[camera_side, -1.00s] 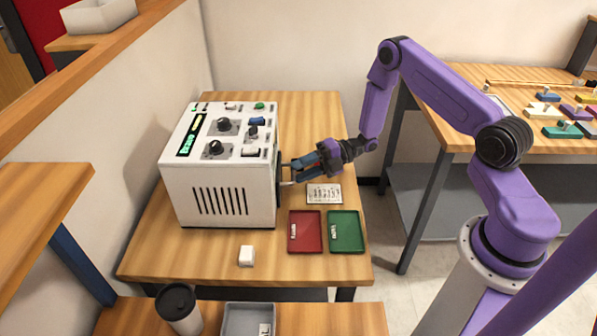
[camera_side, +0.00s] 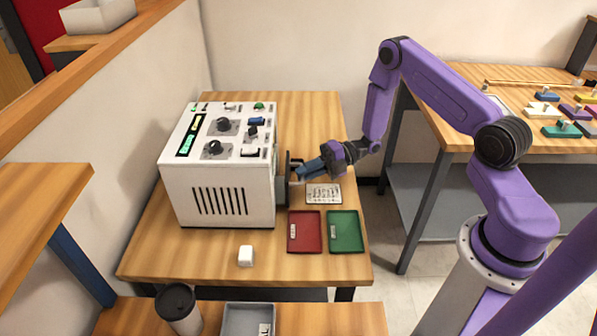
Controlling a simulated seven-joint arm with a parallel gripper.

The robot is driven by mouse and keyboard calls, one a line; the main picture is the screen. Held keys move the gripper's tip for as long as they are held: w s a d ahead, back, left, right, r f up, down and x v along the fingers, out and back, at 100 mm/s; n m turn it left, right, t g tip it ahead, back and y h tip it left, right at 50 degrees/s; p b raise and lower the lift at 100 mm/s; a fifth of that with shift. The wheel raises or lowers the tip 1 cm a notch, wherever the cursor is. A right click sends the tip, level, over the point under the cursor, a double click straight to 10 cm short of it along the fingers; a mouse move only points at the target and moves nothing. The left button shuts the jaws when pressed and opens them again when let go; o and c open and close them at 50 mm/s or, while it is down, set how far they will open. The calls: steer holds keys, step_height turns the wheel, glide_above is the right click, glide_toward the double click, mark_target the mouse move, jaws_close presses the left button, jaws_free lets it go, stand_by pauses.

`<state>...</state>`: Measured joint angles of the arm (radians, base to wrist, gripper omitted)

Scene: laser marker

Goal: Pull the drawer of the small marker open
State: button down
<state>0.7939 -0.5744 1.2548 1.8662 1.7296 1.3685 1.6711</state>
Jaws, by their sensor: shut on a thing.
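The small marker (camera_side: 222,195) is a white box with knobs, a green display and side vents, standing on the wooden table. Its drawer (camera_side: 283,186) stands out a little from the right side of the box, with a dark front. My gripper (camera_side: 300,173) is at the drawer's front, to the right of the marker, and is shut on the drawer's handle. The handle is small and mostly hidden by the fingers.
A white block (camera_side: 246,256) sits near the table's front edge. The table behind the gripper is clear.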

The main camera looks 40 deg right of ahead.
steer(key=s+d, duration=0.8)
steer(key=shift+s+d, duration=0.3)
steer(key=shift+d, duration=0.1)
steer(key=c, duration=1.2)
jaws_free()
steer(key=v, duration=1.7)
steer(key=shift+s+d, duration=0.1)
steer(key=shift+d, duration=0.05)
steer(key=shift+r, duration=0.1)
